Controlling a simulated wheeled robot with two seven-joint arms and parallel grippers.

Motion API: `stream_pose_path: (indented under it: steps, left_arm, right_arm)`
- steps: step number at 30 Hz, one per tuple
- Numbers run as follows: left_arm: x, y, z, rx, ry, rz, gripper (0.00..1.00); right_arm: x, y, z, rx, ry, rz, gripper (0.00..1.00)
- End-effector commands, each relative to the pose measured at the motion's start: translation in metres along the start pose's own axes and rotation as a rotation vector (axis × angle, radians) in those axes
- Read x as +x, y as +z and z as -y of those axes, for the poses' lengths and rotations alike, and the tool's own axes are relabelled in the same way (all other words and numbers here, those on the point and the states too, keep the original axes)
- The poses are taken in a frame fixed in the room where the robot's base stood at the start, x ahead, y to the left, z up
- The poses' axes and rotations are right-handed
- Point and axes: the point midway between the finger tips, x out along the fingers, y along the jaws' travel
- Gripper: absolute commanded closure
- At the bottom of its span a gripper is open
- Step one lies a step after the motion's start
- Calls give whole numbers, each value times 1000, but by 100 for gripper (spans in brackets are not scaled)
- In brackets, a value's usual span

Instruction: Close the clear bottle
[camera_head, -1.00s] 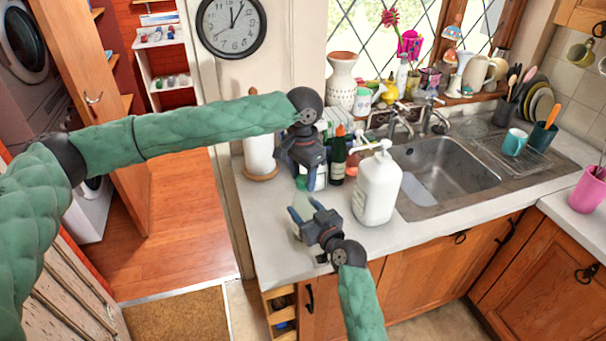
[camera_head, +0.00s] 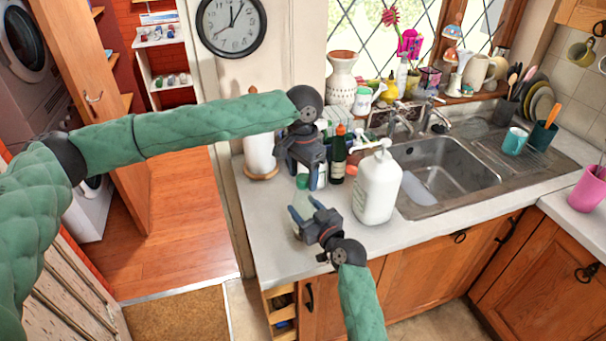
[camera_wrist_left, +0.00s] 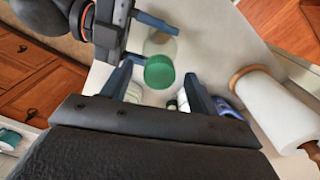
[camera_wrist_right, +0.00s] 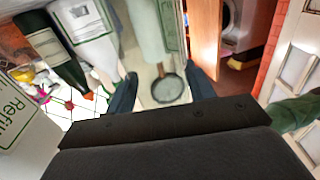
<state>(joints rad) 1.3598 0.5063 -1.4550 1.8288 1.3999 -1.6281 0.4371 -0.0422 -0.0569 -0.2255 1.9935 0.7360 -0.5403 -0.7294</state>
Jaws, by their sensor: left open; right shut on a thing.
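The clear bottle (camera_wrist_left: 161,46) stands upright between the fingers of my right gripper (camera_head: 302,206), which is shut on it above the counter's left end. A green cap (camera_wrist_left: 159,72) shows over the bottle's top in the left wrist view. It also shows in the head view (camera_head: 302,181), just under my left gripper (camera_head: 303,172). I cannot tell whether the cap is seated. My left gripper is open, its fingers pointing down on either side of the cap, apparently not touching it. In the right wrist view the bottle is partly see-through and hard to make out.
A white pump bottle (camera_head: 377,190) stands close to the right of my right gripper. A dark green bottle (camera_head: 338,160) stands behind it, near my left gripper. A paper roll (camera_head: 260,153) stands at the back left. The sink (camera_head: 445,165) lies to the right.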

Motion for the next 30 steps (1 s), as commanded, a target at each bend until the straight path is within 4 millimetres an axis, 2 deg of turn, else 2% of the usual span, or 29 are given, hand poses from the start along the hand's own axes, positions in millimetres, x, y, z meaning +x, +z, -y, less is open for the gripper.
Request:
stream_pose_path:
  steps: [5, 18, 24, 30]
  left_arm:
    - [-18, -1, 0, 0, -1, -2, 40]
    - [-96, -1, 0, 0, -1, -1, 40]
    - [-115, -1, 0, 0, 0, -1, 40]
    - [-118, 0, 0, 0, 0, 0, 40]
  right_arm:
    - [0, 0, 0, 0, 0, 0, 100]
    - [0, 0, 0, 0, 0, 0, 100]
    - [0, 0, 0, 0, 0, 0, 100]
    - [0, 0, 0, 0, 0, 0, 100]
